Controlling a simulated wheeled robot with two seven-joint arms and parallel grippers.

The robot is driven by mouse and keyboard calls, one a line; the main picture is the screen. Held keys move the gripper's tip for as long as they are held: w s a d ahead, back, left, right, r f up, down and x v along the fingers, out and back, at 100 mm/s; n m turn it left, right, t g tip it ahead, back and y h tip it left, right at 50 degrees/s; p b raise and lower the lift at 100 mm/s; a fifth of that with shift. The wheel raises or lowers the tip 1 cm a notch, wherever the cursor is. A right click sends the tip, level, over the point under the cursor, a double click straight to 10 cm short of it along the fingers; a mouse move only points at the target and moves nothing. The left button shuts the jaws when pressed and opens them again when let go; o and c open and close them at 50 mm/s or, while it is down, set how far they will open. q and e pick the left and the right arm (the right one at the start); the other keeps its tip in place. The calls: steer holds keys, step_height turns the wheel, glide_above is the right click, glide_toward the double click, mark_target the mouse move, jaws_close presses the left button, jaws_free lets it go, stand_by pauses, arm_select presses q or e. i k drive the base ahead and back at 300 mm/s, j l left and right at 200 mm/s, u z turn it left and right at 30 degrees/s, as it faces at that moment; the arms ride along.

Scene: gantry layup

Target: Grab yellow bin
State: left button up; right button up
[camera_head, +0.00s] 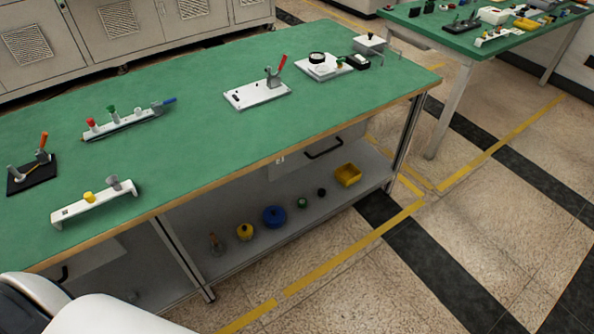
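The yellow bin (347,175) is a small open-topped box. It sits on the grey lower shelf (300,204) under the green table, near the shelf's right end and close to the table's right leg. Its top opening faces up and nothing hides it from this view. A white rounded part of my own body shows at the bottom left corner. Neither of my grippers is in view.
The green table top (210,125) overhangs the shelf and carries several fixtures. Left of the bin on the shelf stand a black knob (321,192), a green one (302,203), and a blue round part (274,217). Floor before the shelf is clear. Another green table (465,42) stands at upper right.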

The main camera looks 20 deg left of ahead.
mark_target(347, 174)
steer(key=u, duration=0.2)
steer(key=i+l, duration=0.2)
steer(key=i, duration=0.45)
steer(key=i+l+z, duration=0.1)
steer(key=i, duration=0.55)
steer(key=i+l, duration=0.2)
steer(key=i, duration=0.45)
